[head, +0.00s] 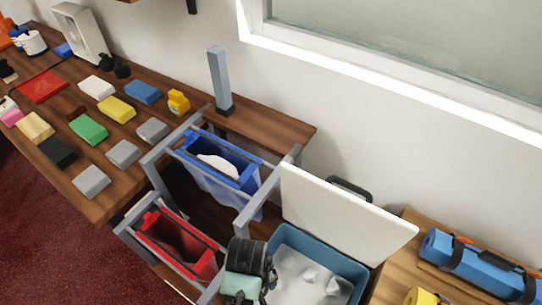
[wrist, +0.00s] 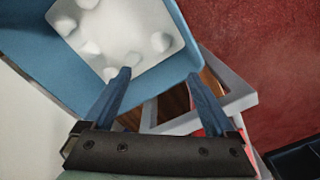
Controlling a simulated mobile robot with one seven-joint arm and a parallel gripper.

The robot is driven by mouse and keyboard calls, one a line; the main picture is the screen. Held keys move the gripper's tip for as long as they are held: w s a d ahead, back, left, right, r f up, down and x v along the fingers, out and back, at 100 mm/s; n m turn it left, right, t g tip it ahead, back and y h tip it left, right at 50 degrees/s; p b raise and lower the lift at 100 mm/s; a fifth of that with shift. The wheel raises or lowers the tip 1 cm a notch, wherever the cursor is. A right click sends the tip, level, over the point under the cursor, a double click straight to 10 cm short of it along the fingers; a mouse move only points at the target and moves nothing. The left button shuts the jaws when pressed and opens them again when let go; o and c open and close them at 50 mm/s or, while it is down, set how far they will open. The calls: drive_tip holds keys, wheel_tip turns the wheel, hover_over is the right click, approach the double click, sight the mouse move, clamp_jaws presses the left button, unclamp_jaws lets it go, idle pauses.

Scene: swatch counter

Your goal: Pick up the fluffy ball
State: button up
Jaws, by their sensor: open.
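Several small white, rounded lumps lie in a blue bin (head: 357,268) at the lower middle of the head view. They look like fluffy balls; which one is meant, I cannot tell. In the wrist view one white ball (wrist: 160,42) lies near the bin's rim (wrist: 178,60), and another (wrist: 90,47) lies further left. My gripper (wrist: 159,76) is open and empty, its two dark blue fingers spread over the bin's near edge. In the head view my wrist hangs at the bin's left side and the fingertips are hidden.
A white board (head: 345,215) stands upright behind the bin. A grey frame holding a blue bag holder (head: 245,180) and a red one (head: 150,222) stands to the left. A wooden counter (head: 275,128) carries several coloured blocks. A blue roll (head: 470,265) lies at right.

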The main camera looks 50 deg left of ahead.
wheel_tip(320, 180, down, 13)
drive_tip(key=b, duration=0.5)
drive_tip(key=shift+s+r, duration=0.1)
drive_tip(key=shift+r, duration=0.1)
drive_tip(key=f, duration=0.2)
drive_tip(key=f+b, duration=0.1)
drive_tip(key=f, duration=0.2)
drive_tip(key=shift+s+d+f, duration=0.1)
drive_tip(key=shift+d, duration=0.1)
drive_tip(key=c, duration=0.9)
